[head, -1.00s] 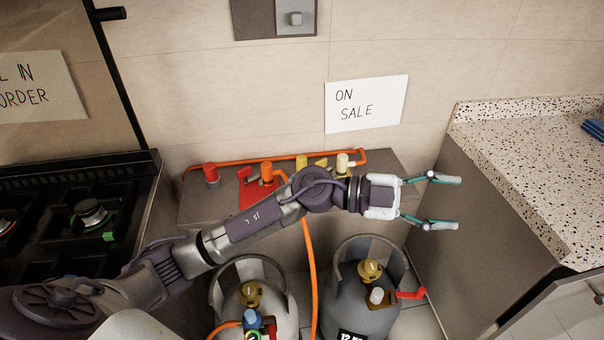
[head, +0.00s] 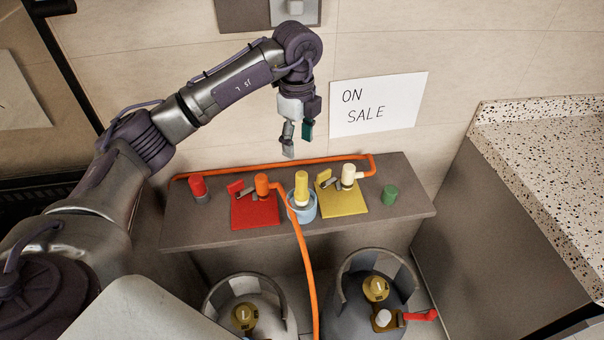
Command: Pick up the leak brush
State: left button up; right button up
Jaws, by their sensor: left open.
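What looks like the leak brush (head: 302,183), with a yellow handle, stands upright in a small light-blue pot (head: 303,213) on the grey shelf. Its lower end is hidden in the pot. My left gripper (head: 298,142) is open and empty, pointing down above the yellow handle and clear of it. My right gripper is not in view.
On the shelf (head: 210,236), a red plate (head: 256,213) and a yellow plate (head: 342,203) carry valves. A red-topped piece (head: 198,187) and a green cylinder (head: 391,195) stand at its ends. An orange hose (head: 309,270) runs past the pot. Gas cylinders (head: 365,300) stand below.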

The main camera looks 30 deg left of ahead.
aim_at(300, 174)
pick_arm(q)
jog(key=shift+s+d+f, duration=0.1)
jog(key=shift+s+f, duration=0.1)
jog(key=shift+f, duration=0.15)
jog(key=f, duration=0.1)
jog(key=f+p, duration=0.1)
jog(key=f, duration=0.1)
jog(key=s+f, duration=0.1)
jog(key=f, duration=0.1)
jog(key=shift+d+f, duration=0.25)
jog(key=shift+d, duration=0.05)
jog(key=f+p, duration=0.1)
jog(key=f, duration=0.2)
jog(key=shift+w+d+p, duration=0.1)
jog(key=shift+d+p, duration=0.1)
jog(key=shift+p, duration=0.2)
notch_tip(300, 174, down, 3)
jog(key=shift+d+f+p, duration=0.15)
jog(key=shift+f+p, duration=0.05)
jog(key=shift+p, duration=0.2)
jog(key=shift+w+f, duration=0.1)
jog(key=shift+f, duration=0.05)
jog(key=c, duration=0.5)
grip_shut()
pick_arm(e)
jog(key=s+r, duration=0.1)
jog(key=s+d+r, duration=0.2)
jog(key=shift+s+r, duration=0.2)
